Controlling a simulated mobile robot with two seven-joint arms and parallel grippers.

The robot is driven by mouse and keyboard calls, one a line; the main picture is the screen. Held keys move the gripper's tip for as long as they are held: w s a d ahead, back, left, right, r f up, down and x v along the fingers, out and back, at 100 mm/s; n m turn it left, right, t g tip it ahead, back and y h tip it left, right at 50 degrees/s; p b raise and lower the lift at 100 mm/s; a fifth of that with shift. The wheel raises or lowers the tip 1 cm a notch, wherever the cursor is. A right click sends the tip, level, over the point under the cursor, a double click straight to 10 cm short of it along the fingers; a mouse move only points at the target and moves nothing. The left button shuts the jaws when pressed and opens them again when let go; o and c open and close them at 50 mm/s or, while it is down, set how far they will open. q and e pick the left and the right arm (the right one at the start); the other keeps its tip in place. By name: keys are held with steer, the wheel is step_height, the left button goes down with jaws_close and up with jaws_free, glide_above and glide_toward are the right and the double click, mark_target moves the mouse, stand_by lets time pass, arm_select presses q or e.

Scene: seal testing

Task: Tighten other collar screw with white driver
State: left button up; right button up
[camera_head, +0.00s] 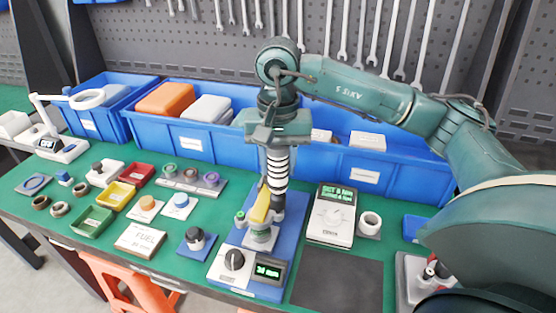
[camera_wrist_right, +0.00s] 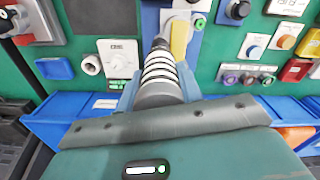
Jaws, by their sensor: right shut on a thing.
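My right gripper (camera_head: 278,140) is above the blue test fixture (camera_head: 292,222) and shut on the white driver (camera_head: 277,168), a white-handled tool with black rings pointing down. In the right wrist view the driver (camera_wrist_right: 159,74) extends away from the jaws toward the fixture, its dark tip narrow. A yellow lever (camera_head: 260,206) stands on the fixture beside the driver, above a pale round collar (camera_head: 261,238). A green knob (camera_head: 240,216) is at the collar's left. The collar screws and the exact driver tip contact are too small or hidden to tell. My left gripper is out of view.
A white meter (camera_head: 332,215) stands to the right, a black-capped block (camera_head: 196,240) to the left. Blue bins (camera_head: 215,143) line the back. A dark mat (camera_head: 340,284) at front right is bare.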

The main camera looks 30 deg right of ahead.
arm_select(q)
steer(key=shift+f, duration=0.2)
arm_select(e)
steer(key=shift+f, duration=0.25)
arm_select(q)
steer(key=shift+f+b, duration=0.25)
steer(key=shift+b, duration=0.5)
arm_select(e)
steer(key=shift+f, duration=0.15)
stand_by(0.9)
